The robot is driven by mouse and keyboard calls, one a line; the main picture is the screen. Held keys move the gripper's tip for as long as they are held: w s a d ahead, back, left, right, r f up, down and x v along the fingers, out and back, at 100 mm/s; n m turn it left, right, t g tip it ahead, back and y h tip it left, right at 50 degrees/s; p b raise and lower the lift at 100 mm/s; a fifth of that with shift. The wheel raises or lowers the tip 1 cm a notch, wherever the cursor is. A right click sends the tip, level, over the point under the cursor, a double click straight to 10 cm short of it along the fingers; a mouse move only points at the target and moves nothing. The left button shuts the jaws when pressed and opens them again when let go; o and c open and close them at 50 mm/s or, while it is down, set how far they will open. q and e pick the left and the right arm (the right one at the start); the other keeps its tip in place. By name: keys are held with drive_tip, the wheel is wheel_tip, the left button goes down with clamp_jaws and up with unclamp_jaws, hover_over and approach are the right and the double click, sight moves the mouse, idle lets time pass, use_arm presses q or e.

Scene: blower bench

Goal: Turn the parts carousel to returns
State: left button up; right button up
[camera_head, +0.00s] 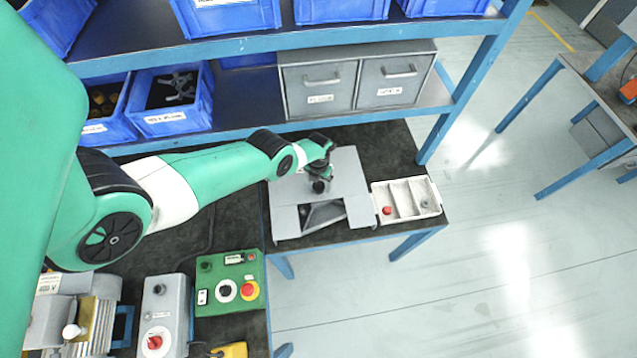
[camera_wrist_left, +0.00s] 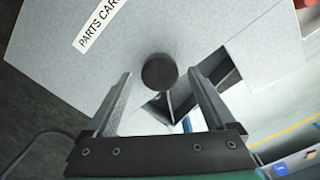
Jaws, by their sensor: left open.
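The parts carousel (camera_head: 345,165) is a grey flat-topped housing near the bench's right end. A dark round knob (camera_wrist_left: 160,71) stands on its top, and a cut-out window (camera_head: 325,213) opens in its front part. In the left wrist view a label on the top reads "PARTS CAR", with the rest cut off. My left gripper (camera_head: 318,178) is over the carousel top at the knob. In the wrist view its two fingers are apart, with the knob between their tips in the picture; I cannot tell whether they touch it. The window's contents are mostly hidden. My right gripper is not in view.
A white compartment tray (camera_head: 405,184) with a red piece stands right of the carousel. A shelf with blue bins (camera_head: 170,100) and grey drawers (camera_head: 320,85) rises behind. A green control box (camera_head: 228,282) and a grey switch box (camera_head: 160,312) lie front left.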

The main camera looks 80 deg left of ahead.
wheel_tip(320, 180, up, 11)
drive_tip(key=p, duration=1)
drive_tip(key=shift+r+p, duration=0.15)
drive_tip(key=shift+p, duration=0.15)
